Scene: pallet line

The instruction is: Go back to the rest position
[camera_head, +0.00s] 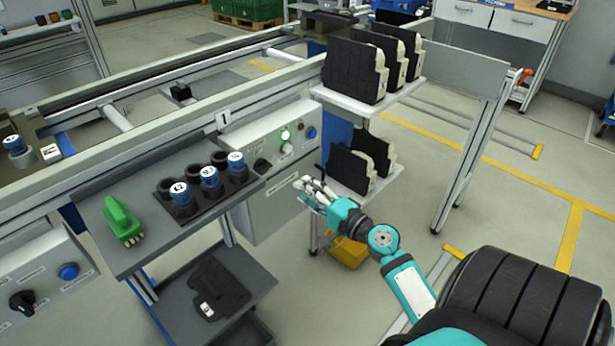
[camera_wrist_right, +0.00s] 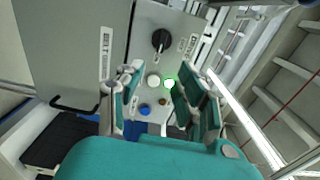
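My right gripper (camera_head: 316,190) is in the middle of the head view, just right of the control box (camera_head: 262,200) under the line. Its fingers are spread and nothing is between them; the right wrist view shows the open gripper (camera_wrist_right: 160,92) too. Between the fingers in that view, the panel shows a white button (camera_wrist_right: 153,80), a lit green button (camera_wrist_right: 169,84) and a blue button (camera_wrist_right: 144,109). I cannot tell how far the fingertips are from the panel. My left gripper is in neither view.
A grey shelf (camera_head: 145,262) carries a green tool (camera_head: 122,219) and a black holder with several blue-topped cylinders (camera_head: 209,177). A rack (camera_head: 368,108) with black and beige parts (camera_head: 352,70) stands close behind the gripper. Open floor (camera_head: 505,205) lies to the right.

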